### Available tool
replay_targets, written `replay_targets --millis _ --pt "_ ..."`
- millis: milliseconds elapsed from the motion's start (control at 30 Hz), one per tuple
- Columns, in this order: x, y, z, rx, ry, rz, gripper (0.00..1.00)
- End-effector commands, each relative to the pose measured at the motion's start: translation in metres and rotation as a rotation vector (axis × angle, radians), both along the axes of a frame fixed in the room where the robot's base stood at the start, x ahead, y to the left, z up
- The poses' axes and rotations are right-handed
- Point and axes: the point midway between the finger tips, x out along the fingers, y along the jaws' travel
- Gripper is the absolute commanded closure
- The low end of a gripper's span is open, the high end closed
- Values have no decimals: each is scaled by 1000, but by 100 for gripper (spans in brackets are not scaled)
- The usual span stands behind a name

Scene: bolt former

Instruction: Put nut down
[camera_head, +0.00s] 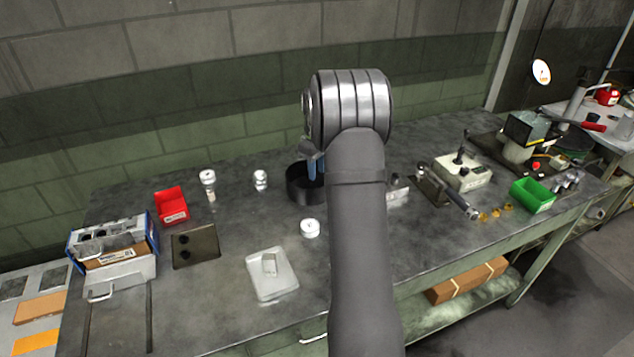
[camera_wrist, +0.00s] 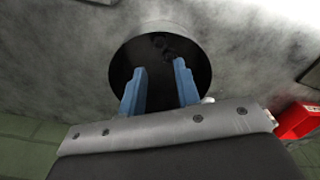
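My gripper (camera_head: 316,168) points down over a round black container (camera_head: 294,192) at the middle of the bench; my arm hides part of that area. In the wrist view its two blue fingers (camera_wrist: 160,68) are apart with nothing visible between them. The black container (camera_wrist: 124,52) lies beyond the fingertips, and small dark pieces (camera_wrist: 163,44) show inside it. They may be nuts, but they are too dark to tell. Several small gold pieces (camera_head: 496,212), perhaps nuts, lie on the bench at the right.
A white round part (camera_head: 309,228) and a grey plate with a block (camera_head: 272,275) sit in front of the container. A red bin (camera_head: 171,206) stands left and a green bin (camera_head: 533,196) right. Small upright parts (camera_head: 260,179) stand nearby. Bare bench lies between.

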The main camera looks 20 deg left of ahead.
Motion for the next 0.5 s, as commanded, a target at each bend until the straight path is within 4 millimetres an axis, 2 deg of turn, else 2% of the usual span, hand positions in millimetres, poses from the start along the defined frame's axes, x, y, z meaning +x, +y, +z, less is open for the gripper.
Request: replay_targets --millis 100,200,333,500 --pt "0 0 23 1 -2 0 70" --pt "0 0 35 0 0 0 70" --pt "0 0 43 0 0 0 70" --pt "0 0 45 0 1 0 70"
